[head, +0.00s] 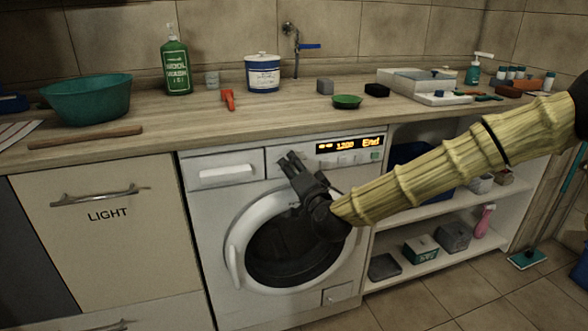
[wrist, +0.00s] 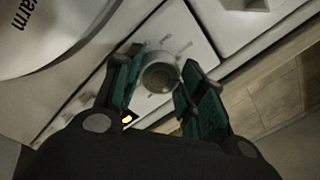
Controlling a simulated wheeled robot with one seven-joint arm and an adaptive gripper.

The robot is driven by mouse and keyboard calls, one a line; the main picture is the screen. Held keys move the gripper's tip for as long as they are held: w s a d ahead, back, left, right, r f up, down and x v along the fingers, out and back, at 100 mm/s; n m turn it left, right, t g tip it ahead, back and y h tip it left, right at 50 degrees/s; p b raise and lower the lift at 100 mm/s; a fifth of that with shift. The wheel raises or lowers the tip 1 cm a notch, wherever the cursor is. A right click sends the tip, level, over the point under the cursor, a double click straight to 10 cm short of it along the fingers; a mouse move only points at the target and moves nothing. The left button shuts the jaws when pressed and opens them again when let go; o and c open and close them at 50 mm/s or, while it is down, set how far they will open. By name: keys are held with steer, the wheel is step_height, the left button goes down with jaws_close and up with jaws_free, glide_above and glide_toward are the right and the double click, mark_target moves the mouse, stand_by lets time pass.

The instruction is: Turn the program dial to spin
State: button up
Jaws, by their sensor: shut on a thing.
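The white washing machine (head: 222,200) stands under the counter, with its round door closed. Its display (head: 350,145) is lit and reads "1200 End". In the wrist view the round grey program dial (wrist: 160,73) sits on the white panel, with marks around it too blurred to read. My gripper (head: 287,160) is at the machine's panel, left of the display; in the wrist view my gripper (wrist: 158,80) has its two teal fingers on either side of the dial, shut on it. The dial is hidden behind my gripper in the head view. Its pointer setting cannot be told.
A detergent drawer (head: 222,173) is left of the dial. The wooden counter above holds a teal basin (head: 86,100), a green wool wash bottle (head: 176,62) and a white-blue tin (head: 262,74). Open shelves (head: 405,272) are to the right. Tiled floor lies in front.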

steer(key=o, duration=1)
steer(key=v, duration=1.2)
